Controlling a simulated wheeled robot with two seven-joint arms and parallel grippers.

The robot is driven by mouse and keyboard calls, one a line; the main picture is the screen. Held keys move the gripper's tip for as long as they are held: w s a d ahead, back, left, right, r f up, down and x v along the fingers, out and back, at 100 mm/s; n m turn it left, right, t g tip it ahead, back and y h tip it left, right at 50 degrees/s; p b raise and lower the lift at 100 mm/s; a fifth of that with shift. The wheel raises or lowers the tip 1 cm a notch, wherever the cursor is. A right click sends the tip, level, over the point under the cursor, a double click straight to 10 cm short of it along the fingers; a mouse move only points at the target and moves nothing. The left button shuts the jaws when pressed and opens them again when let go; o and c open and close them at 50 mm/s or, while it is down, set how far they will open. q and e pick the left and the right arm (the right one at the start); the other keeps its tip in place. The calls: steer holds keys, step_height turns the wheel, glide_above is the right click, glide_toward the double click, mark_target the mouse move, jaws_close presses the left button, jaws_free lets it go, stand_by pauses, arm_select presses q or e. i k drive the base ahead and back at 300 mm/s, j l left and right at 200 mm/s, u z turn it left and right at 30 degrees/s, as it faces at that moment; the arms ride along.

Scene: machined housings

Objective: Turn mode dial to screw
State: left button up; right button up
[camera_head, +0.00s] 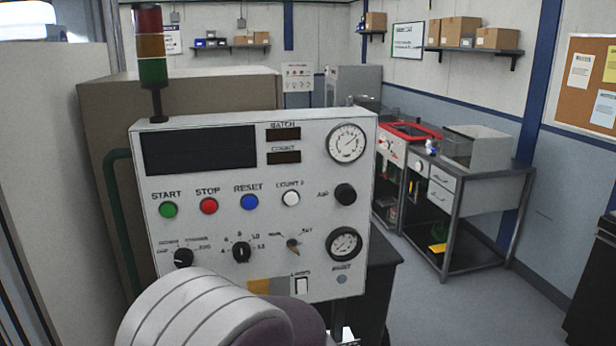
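A light grey control panel (220,190) faces me. Its lower row has a black dial at the left (183,258), with small labels around it too blurred to read. A second black dial (241,251) in the middle has short marks around it, and a small switch (292,243) sits to its right. I cannot read which is labelled mode; the left dial has word-like labels. A white, rounded link of my arm (190,312) covers the bottom left, just below the left dial. No gripper fingers show.
Green, red, blue and white buttons (290,198) line the panel above the dials. Two gauges (347,143) and a black knob (345,194) sit at its right. A stack light (150,45) stands on top. Benches (465,190) stand behind, right, with clear floor before them.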

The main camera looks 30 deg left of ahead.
mark_target(184, 257)
steer(key=u, duration=1.5)
